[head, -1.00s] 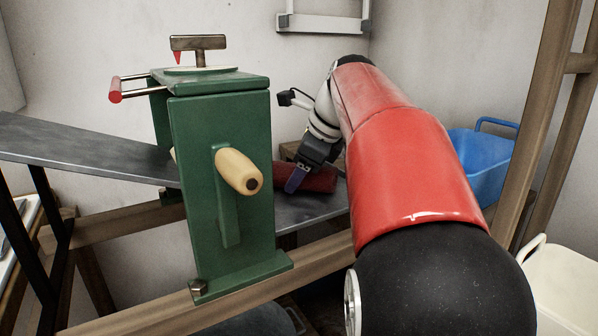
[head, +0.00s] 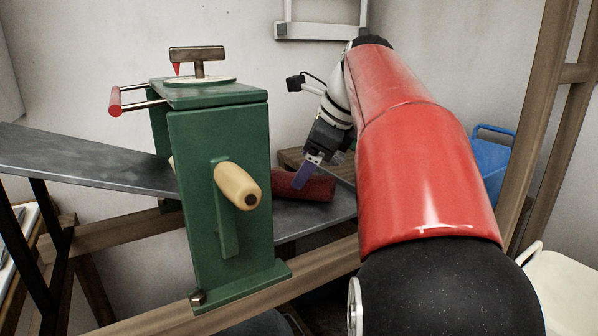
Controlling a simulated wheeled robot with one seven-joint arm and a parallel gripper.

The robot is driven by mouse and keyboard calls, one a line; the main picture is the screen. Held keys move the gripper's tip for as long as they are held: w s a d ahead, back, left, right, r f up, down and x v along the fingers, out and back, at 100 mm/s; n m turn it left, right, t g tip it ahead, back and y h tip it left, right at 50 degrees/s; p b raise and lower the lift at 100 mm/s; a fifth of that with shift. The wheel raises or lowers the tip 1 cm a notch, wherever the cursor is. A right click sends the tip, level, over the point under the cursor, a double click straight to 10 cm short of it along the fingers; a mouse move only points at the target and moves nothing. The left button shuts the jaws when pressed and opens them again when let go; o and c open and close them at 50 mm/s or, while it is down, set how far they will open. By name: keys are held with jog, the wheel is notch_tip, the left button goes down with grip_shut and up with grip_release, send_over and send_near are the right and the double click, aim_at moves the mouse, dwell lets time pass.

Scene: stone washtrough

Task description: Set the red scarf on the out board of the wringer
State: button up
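The green wringer (head: 222,190) stands in the middle with its wooden crank handle (head: 238,186) facing me. A dark red rolled cloth, the red scarf (head: 318,188), is at the grey board (head: 308,218) on the wringer's right side. It appears to lie on that board, close to the wringer. My gripper (head: 300,181) reaches down from the upper right, its purple fingertip in front of the scarf. Only one finger shows clearly, so its opening and any grip are hidden. Another grey board (head: 90,158) slopes on the left side. Which is the out board is not marked.
A wooden beam (head: 325,262) runs beneath the wringer. A brown wooden block (head: 291,158) is behind the scarf. A blue tub (head: 490,168) and a cream tub (head: 562,290) are at the right, beside wooden posts (head: 548,120). The left board is bare.

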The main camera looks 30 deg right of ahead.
jog(key=p+v, duration=0.1)
jog(key=v, duration=0.6)
dwell(0.4)
